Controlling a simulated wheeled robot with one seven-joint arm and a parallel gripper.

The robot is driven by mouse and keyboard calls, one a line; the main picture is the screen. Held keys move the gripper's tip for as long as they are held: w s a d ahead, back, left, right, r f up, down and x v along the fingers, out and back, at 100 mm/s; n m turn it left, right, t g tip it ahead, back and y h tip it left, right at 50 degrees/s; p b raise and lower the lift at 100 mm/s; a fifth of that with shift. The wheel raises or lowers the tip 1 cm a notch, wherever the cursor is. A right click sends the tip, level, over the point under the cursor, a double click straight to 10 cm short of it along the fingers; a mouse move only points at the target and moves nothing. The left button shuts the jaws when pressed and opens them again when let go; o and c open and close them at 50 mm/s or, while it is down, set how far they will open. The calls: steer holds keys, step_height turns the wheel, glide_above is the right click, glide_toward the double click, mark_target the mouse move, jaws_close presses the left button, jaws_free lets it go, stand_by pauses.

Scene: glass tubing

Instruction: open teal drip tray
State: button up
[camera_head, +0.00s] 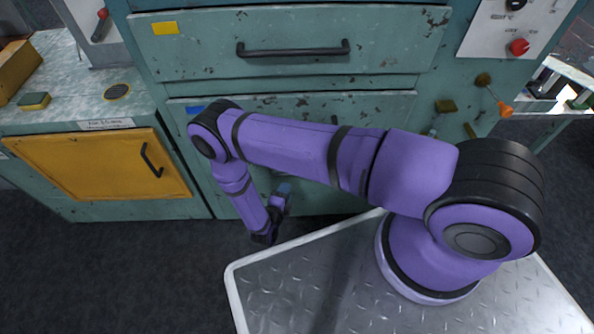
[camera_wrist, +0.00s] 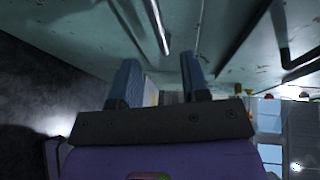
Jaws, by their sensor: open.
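Two teal drawer fronts show in the head view, an upper one (camera_head: 290,25) with a yellow label and a dark bar handle (camera_head: 293,50), and a lower one (camera_head: 360,107) with a blue label. Both look shut. I cannot tell by any readable label which is the drip tray. My arm hides much of the lower front. My gripper (camera_head: 283,192) is low in front of the cabinet. In the wrist view my gripper (camera_wrist: 162,80) is open, with nothing seen held. A shiny bar (camera_wrist: 158,25) lies beyond its fingers, close to a teal surface (camera_wrist: 90,30).
A yellow door (camera_head: 95,165) with a dark handle is at the left, below a worktop (camera_head: 70,80) with a sponge (camera_head: 34,101). A panel with a red knob (camera_head: 518,47) and an orange-handled valve (camera_head: 504,109) are at the right. Dark floor (camera_head: 130,270) is clear at the lower left.

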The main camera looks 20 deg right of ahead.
steer(key=x, duration=1.1)
steer(key=shift+a+f, duration=0.1)
steer(key=shift+f, duration=0.15)
steer(key=shift+s, duration=0.1)
jaws_close()
